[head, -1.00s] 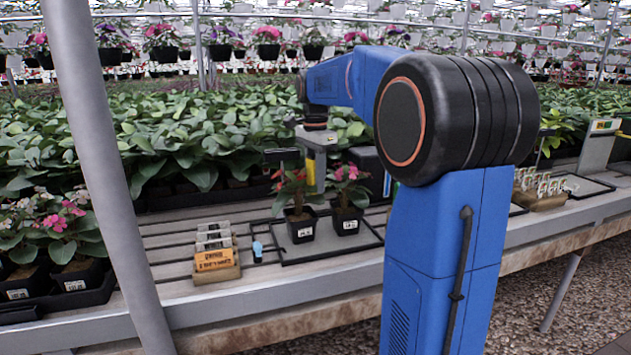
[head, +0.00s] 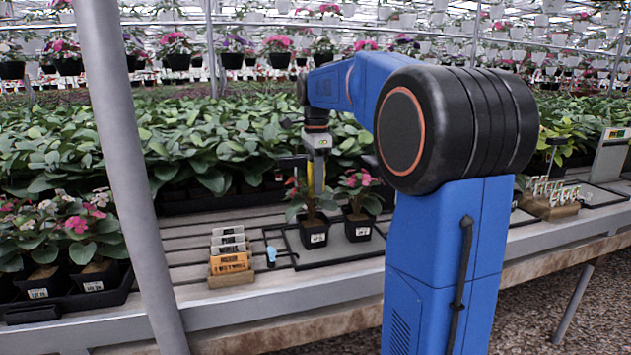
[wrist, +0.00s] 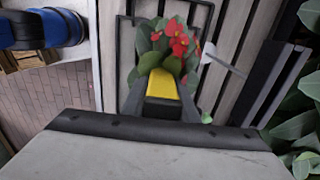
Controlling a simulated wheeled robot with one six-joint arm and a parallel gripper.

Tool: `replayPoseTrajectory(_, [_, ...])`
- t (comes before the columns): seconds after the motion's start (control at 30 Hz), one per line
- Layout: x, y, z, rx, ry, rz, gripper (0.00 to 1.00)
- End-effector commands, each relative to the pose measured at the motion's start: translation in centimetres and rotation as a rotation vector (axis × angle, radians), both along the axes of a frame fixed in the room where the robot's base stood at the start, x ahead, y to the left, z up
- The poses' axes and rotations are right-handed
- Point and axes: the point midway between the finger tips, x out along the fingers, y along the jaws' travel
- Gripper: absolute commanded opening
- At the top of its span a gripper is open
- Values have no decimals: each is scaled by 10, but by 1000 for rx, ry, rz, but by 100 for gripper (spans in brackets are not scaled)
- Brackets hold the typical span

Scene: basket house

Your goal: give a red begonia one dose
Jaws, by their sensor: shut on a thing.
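A red-flowered plant in a black pot (head: 314,232) stands on the bench, with a pink-flowered plant in a like pot (head: 358,226) close on its right. My gripper (head: 318,165) points down at the back of the red-flowered plant, its tips partly hidden by leaves. It is shut on a yellow thing (wrist: 163,84), which also shows in the head view (head: 319,181). In the wrist view the red flowers (wrist: 178,40) and leaves lie just beyond the yellow thing. I cannot tell whether it touches the leaves.
A rack of labels with an orange front (head: 230,264) and a small blue thing (head: 271,253) sit left of the pots. A tray of pink and white flowers (head: 90,245) is at far left, behind a grey post (head: 130,180). Dense foliage lies behind.

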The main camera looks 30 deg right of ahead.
Motion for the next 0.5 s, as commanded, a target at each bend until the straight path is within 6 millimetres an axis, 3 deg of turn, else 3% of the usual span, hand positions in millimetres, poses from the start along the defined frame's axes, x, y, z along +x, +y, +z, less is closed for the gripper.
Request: replayPoseTrajectory(0.5, [0,0,-41,0,1,1,10])
